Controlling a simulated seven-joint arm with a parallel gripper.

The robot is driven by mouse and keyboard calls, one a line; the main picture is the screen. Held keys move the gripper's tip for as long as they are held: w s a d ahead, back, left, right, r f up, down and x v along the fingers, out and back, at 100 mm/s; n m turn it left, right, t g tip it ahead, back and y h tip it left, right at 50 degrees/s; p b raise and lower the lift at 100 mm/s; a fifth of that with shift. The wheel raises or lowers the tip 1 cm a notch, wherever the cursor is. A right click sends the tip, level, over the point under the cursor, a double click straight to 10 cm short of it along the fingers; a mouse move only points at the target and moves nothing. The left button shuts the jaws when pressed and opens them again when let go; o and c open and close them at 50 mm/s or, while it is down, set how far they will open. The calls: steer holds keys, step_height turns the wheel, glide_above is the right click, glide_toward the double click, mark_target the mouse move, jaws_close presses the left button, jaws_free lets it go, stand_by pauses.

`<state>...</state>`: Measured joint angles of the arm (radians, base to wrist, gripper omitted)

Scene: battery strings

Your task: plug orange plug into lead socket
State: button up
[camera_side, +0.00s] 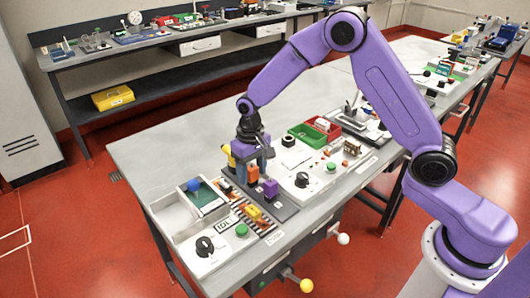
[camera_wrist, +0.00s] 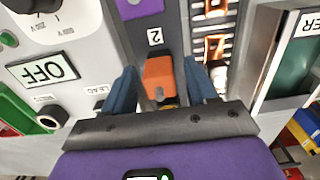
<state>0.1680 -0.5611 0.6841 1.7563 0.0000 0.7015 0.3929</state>
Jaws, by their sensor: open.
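The orange plug (camera_wrist: 160,74) stands on a dark grey strip beside a label "2" in the wrist view, and it also shows in the side view (camera_side: 253,174). My gripper (camera_wrist: 162,88) is open, its two blue fingers on either side of the plug with gaps visible. In the side view my gripper (camera_side: 253,160) is low over the strip at the plug. The "LEAD" label (camera_wrist: 91,90) is on the white panel left of my gripper in the wrist view; its socket is mostly hidden by my gripper.
A purple block (camera_side: 270,188) stands near the orange plug on the strip. The white panel has an "OFF" display (camera_wrist: 45,71), a dial and a black round socket (camera_wrist: 52,117). A green bin (camera_side: 306,136) and a red bin (camera_side: 325,126) are behind. A tray with a blue ball (camera_side: 194,184) is left.

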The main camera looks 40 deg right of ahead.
jaws_close()
steer(key=shift+r, duration=1.55)
stand_by(0.5)
steer(key=shift+r, duration=2.45)
steer(key=w+d+r, duration=0.2)
steer(key=w+d, duration=0.3)
steer(key=d, duration=0.4)
steer(key=shift+w+d+r, duration=0.15)
steer(key=shift+w+d, duration=0.1)
